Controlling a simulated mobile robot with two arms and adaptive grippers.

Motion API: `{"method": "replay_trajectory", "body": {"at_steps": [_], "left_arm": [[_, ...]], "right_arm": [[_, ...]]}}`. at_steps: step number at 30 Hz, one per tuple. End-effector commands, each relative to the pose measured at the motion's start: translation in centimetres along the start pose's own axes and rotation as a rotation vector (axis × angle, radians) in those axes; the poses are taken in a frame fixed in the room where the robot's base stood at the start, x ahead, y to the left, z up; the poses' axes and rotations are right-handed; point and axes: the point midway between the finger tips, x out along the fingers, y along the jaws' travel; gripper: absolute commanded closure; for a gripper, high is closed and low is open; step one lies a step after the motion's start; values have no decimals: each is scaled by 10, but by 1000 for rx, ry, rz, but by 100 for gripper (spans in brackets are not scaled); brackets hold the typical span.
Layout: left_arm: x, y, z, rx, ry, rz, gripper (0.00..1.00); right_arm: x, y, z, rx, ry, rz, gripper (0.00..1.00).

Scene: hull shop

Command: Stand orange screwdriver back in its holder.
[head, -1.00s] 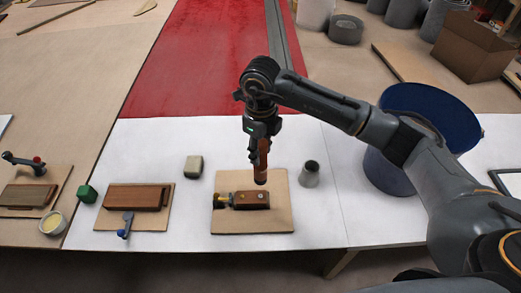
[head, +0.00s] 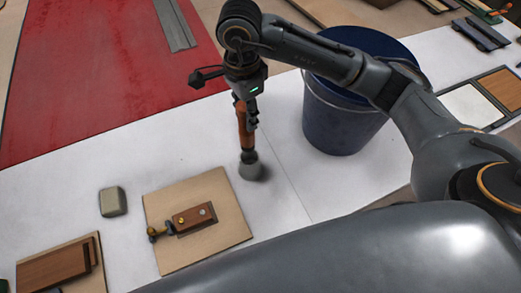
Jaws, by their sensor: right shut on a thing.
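The orange screwdriver (head: 245,128) hangs upright in my right gripper (head: 246,106), which is shut on it near its upper end. The holder, a small grey cone-shaped cup (head: 251,171), stands on the white table top right of the wooden board. The screwdriver's dark lower end meets the cup's top in the picture. I cannot tell how deep the tip sits inside, as the cup hides it. My left gripper is not in view.
A board (head: 228,231) with a brown block and a brass-ended tool lies left of the holder. A beige block (head: 113,201) is farther left. A large blue bucket (head: 340,124) stands to the right. White table around the cup is clear.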

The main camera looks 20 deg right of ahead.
Motion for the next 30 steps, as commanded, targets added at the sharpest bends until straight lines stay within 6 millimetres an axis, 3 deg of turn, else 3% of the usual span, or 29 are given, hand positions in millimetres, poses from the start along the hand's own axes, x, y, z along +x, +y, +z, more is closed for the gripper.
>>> {"method": "replay_trajectory", "body": {"at_steps": [3,9,14,22,30], "left_arm": [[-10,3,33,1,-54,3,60],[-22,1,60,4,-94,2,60],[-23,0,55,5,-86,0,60],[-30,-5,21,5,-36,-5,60],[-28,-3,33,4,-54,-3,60]], "right_arm": [[18,3,0,-16,0,7,95],[50,2,0,-14,0,5,95],[62,1,0,-13,0,3,95],[94,1,0,-13,0,3,95],[97,1,0,-13,1,0,95]]}}
